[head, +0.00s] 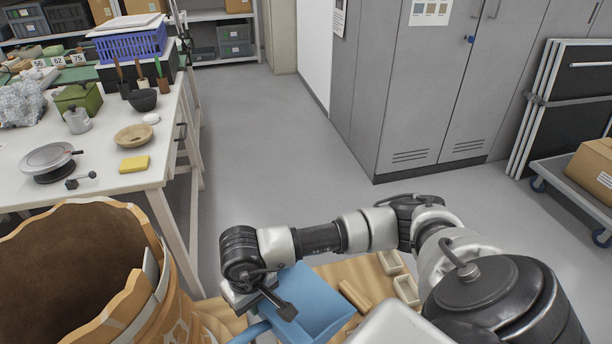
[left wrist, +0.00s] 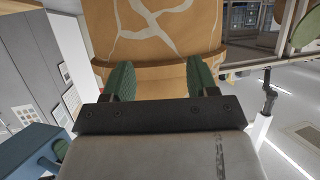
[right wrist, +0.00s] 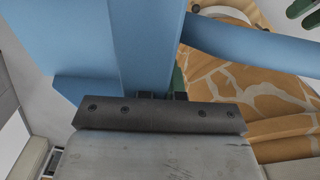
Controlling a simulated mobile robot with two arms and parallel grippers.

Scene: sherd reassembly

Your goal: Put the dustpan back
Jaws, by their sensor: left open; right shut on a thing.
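The blue dustpan (head: 318,302) is in the grip of my right gripper (head: 248,300), above a wooden surface at the bottom of the head view. In the right wrist view the dustpan (right wrist: 60,40) fills the upper left, and its handle (right wrist: 255,45) runs to the right. The jaws there are mostly hidden by blue plastic. My left gripper (left wrist: 160,82) is open, with two green fingers spread in front of the large brown pot (left wrist: 155,30). I see nothing between them. Part of the dustpan (left wrist: 22,150) also shows at the lower left of that view.
The large jagged-rimmed pot (head: 150,285) stands close to the left of my right gripper. Small trays (head: 392,262) lie on the wooden surface (head: 365,272). A white table (head: 100,170) with tools and bowls is at the left. Grey cabinets (head: 420,100) stand behind; the floor (head: 270,150) between is clear.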

